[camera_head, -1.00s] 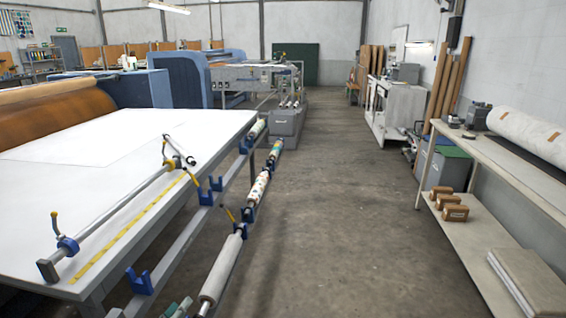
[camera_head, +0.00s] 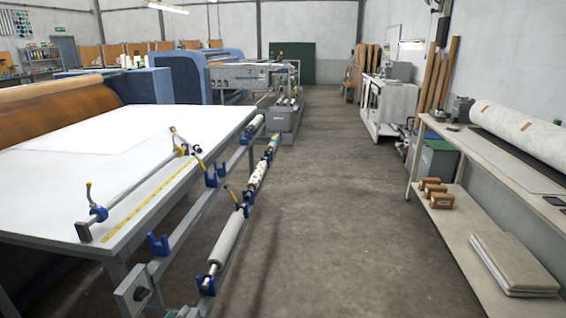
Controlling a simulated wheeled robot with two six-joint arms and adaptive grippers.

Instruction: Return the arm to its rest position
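Neither of my grippers shows in the head view, and no arm is clearly seen. The calender's table (camera_head: 150,128) with its white top fills the left side. A metal bar (camera_head: 137,183) with blue clamps and yellow-handled levers lies along the table's near edge, beside a yellow measuring strip (camera_head: 150,199). Along the table's side, a white roll (camera_head: 228,238) and a patterned roll (camera_head: 259,174) rest in blue brackets.
A shelf bench (camera_head: 497,152) stands on the right, with a white fabric roll (camera_head: 520,128) on top and small brown boxes (camera_head: 435,192) and a folded stack (camera_head: 511,262) below. The grey floor (camera_head: 345,200) between table and bench is clear.

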